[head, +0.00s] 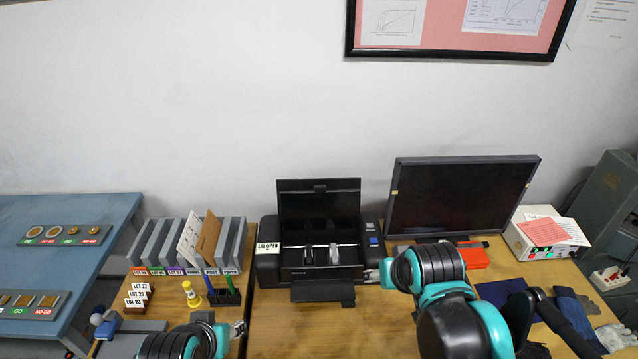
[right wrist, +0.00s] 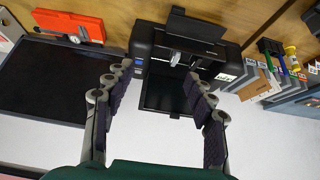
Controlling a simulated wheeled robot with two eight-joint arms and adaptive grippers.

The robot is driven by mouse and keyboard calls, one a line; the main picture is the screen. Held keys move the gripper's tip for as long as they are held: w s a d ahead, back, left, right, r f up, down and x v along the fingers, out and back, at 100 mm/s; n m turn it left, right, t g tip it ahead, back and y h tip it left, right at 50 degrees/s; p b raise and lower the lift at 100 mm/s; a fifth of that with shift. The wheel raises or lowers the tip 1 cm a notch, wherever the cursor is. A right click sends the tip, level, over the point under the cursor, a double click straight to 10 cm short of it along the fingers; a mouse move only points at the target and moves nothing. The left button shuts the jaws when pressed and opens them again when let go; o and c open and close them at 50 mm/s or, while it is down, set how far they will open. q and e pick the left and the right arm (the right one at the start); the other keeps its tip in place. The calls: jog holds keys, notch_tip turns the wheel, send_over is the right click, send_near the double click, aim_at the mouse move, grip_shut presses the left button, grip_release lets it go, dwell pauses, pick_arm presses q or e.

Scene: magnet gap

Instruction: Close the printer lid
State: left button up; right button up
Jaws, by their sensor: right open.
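The black printer (head: 266,262) stands on the wooden table with its lid (head: 320,208) raised upright at the back and its inside exposed. A "LID OPEN" label sits at its front left. In the right wrist view the printer (right wrist: 204,48) appears upside down, with the dark lid (right wrist: 166,95) between my fingers in the picture. My right gripper (right wrist: 158,77) is open and empty. I see no contact with the lid. In the head view my right arm covers most of that gripper, beside the printer's right side. My left gripper (head: 238,329) is at the lower left, mostly hidden by its arm.
A monitor (head: 460,195) stands right of the printer, with an orange case (head: 474,258) in front. Table in front of the printer is mostly clear.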

jog(key=w+a+r+p, duration=0.1)
jog(key=w+r, duration=0.2)
jog(key=w, duration=0.3)
jog(key=w+a+r+p, duration=0.1)
jog(key=w+a+r, duration=0.1)
jog(key=w+r, duration=0.35)
jog(key=g+p, duration=0.2)
jog(key=p, duration=0.2)
send_near(320, 186)
jog(key=b+x, duration=0.1)
jog(key=x, duration=0.7)
jog(key=shift+w+f, duration=0.1)
jog(key=shift+f, duration=0.2)
grip_shut()
